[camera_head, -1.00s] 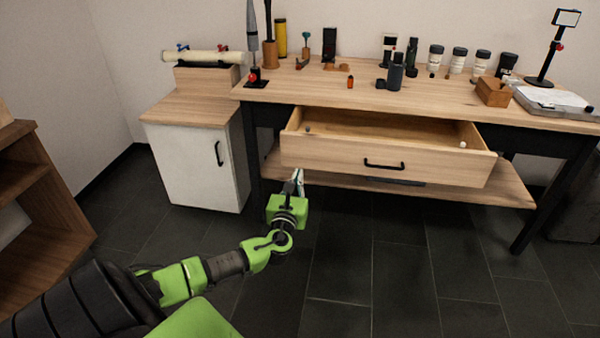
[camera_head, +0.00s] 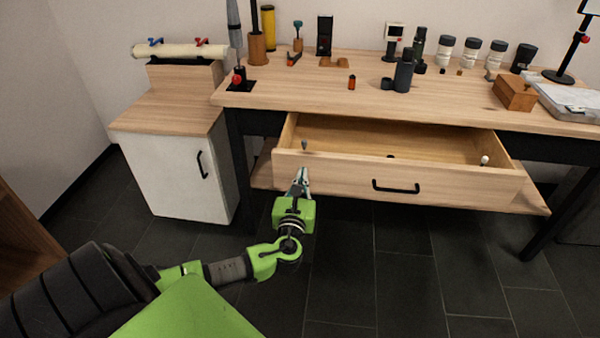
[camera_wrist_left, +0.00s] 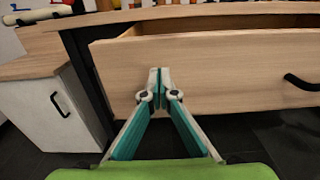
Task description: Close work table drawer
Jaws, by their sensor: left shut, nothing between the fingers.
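The work table drawer (camera_head: 340,178) is pulled out, with its open top showing and a black handle (camera_head: 396,187) on its front. My left gripper (camera_head: 301,176) is shut and empty. It is at the left part of the drawer front, left of the handle. In the left wrist view, the closed fingertips (camera_wrist_left: 158,76) point at the drawer front (camera_wrist_left: 215,65); I cannot tell whether they touch it. The handle (camera_wrist_left: 300,82) shows at the right edge there. My right gripper is not in view.
The work table (camera_head: 300,92) holds jars, bottles and a wooden box (camera_head: 515,93). A white cabinet (camera_head: 175,180) stands at the left, and a brown shelf (camera_head: 25,235) at the far left edge. A lower shelf board lies under the drawer. Dark floor is free in front.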

